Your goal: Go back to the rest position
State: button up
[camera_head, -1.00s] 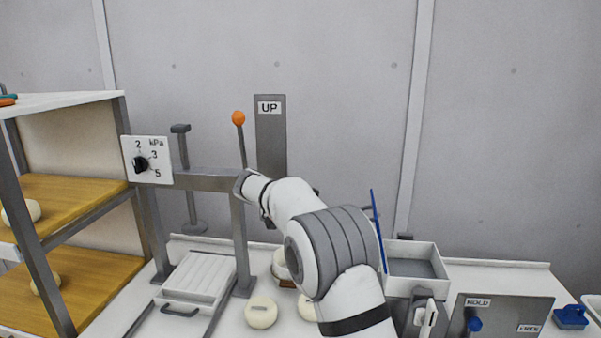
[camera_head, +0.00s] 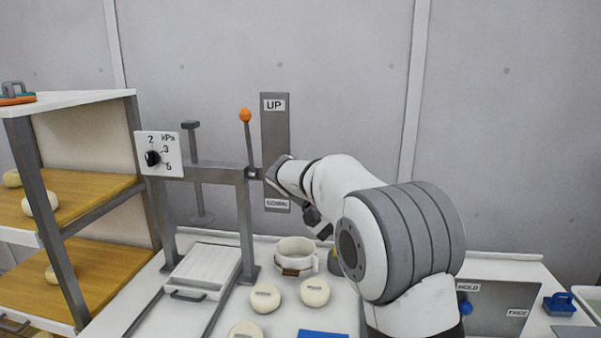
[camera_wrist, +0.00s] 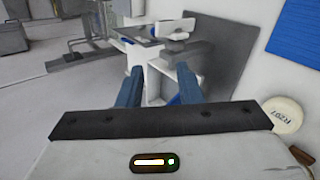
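My gripper (camera_wrist: 160,67) shows in the wrist view with its two blue fingers apart and nothing held between them. It points down past the worktop's edge, toward the floor and a grey panel with a white fitting. In the head view my arm is bent at the right of the press frame (camera_head: 205,172). A dark part of the arm's end (camera_head: 318,222) hangs above the worktop. The fingers cannot be made out there.
Several pale cheeses (camera_head: 315,292) and a white pot (camera_head: 295,257) stand on the worktop. A lever with an orange knob (camera_head: 245,115) stands by the UP plate (camera_head: 275,130). Shelves (camera_head: 75,190) are at left. A blue sheet (camera_wrist: 300,35) lies at the wrist view's upper right.

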jog(key=s+d+f+t+y, duration=0.1)
jog(key=s+f+y, duration=0.3)
jog(key=s, duration=0.9)
jog(key=s+d+f+t+y, duration=0.1)
jog(key=s+f+t+y, duration=0.2)
jog(key=s, duration=1)
notch_tip(320, 180, down, 2)
jog(key=y, duration=0.3)
jog(key=shift+s+d+t, duration=0.2)
jog(key=shift+s+t, duration=0.2)
